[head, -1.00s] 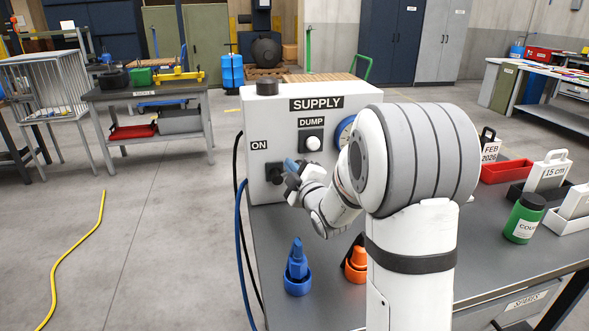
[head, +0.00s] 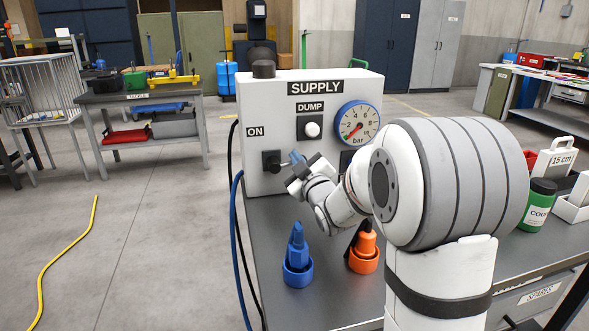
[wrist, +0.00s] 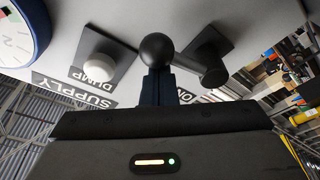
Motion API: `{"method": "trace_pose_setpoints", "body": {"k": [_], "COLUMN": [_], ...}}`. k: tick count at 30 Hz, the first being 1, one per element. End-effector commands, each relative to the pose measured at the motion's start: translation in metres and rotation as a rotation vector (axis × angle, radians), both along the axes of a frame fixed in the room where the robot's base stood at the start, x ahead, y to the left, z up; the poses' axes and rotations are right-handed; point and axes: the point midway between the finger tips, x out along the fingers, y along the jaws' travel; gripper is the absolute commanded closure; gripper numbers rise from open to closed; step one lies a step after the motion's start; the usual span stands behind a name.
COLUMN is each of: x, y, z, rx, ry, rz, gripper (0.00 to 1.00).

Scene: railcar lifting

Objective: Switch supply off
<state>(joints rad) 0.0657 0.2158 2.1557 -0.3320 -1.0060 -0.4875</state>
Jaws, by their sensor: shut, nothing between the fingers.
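The white supply box (head: 262,110) stands on the bench, marked SUPPLY, with an ON label (head: 255,132) at its left. Below that label is a black switch block (head: 271,160). In the wrist view the switch has a black pivot base (wrist: 220,45), and its lever ends in a round black knob (wrist: 157,48). My gripper (head: 296,158) is shut and empty, just right of the switch in the head view. In the wrist view its blue fingers (wrist: 155,86) are right at the knob; whether they touch it I cannot tell.
A white DUMP button (head: 312,129) and a pressure gauge (head: 357,122) are on the same panel. A blue nozzle piece (head: 297,255) and an orange one (head: 364,246) stand on the bench below my gripper. A green bottle (head: 537,205) is at right.

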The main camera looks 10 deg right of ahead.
Motion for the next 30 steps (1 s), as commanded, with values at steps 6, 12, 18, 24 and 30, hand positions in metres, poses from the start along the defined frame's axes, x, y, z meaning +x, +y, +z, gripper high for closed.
{"method": "trace_pose_setpoints", "body": {"k": [6,12,18,24,30], "x": [0.0002,0.0003,0.0003,0.0003,0.0004], "y": [-0.0007,-0.0008,-0.0006,-0.0002,0.0031], "z": [-0.0087,-0.0093,-0.0084,-0.0082,-0.0027], "rx": [0.015,0.014,0.014,0.014,0.013], "ry": [0.001,0.003,0.004,0.003,0.001], "rz": [0.003,0.004,0.005,0.005,0.006], "gripper": [1.0,1.0,1.0,1.0,1.0]}}
